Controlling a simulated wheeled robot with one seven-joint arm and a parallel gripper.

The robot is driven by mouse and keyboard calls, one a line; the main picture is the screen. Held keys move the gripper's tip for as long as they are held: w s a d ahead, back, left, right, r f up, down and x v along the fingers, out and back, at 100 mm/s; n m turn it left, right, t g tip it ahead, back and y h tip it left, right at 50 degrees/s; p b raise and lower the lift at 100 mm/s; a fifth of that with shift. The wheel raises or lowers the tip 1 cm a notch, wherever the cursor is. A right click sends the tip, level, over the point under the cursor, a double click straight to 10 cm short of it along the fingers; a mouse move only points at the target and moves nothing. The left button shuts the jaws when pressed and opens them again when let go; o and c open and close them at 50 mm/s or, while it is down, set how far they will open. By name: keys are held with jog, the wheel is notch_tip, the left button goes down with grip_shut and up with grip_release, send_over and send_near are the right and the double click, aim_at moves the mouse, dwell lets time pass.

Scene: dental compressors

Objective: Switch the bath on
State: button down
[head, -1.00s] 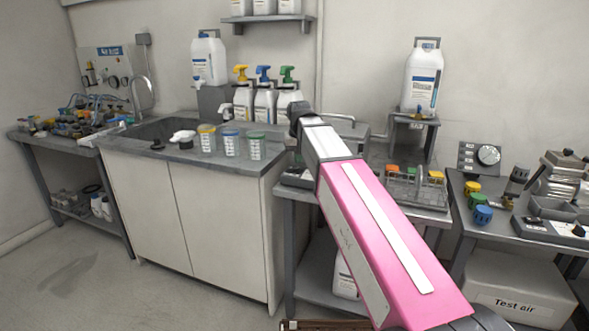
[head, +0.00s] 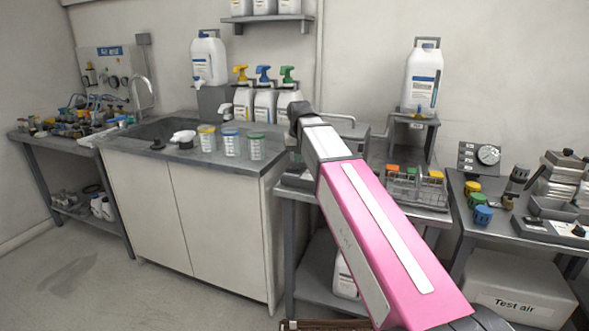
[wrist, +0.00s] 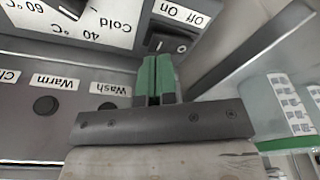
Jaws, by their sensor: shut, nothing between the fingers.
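In the wrist view, the bath's control panel (wrist: 105,22) appears upside down. It carries a black rocker switch (wrist: 166,42) labelled On and Off, and a dial (wrist: 72,6) with Cold, 40 °C and 60 °C marks, cut by the top edge. My gripper (wrist: 158,60) has green fingers, shut together and empty. Their tips appear just below the switch in the picture; I cannot tell whether they touch it. In the head view, the grey bath (head: 355,130) stands on the middle bench, largely hidden by my pink arm, which also hides my gripper.
Wash (wrist: 108,104) and Warm (wrist: 45,105) buttons lie beside my fingers. A clear cup with a green band (wrist: 285,95) is at the right of the wrist view. In the head view, lidded cups (head: 230,143) stand on the sink counter and a rack (head: 418,188) stands right of my arm.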

aim_at(298, 168)
jog(key=shift+f, duration=1.2)
dwell(0.9)
jog(key=shift+r, duration=3.5)
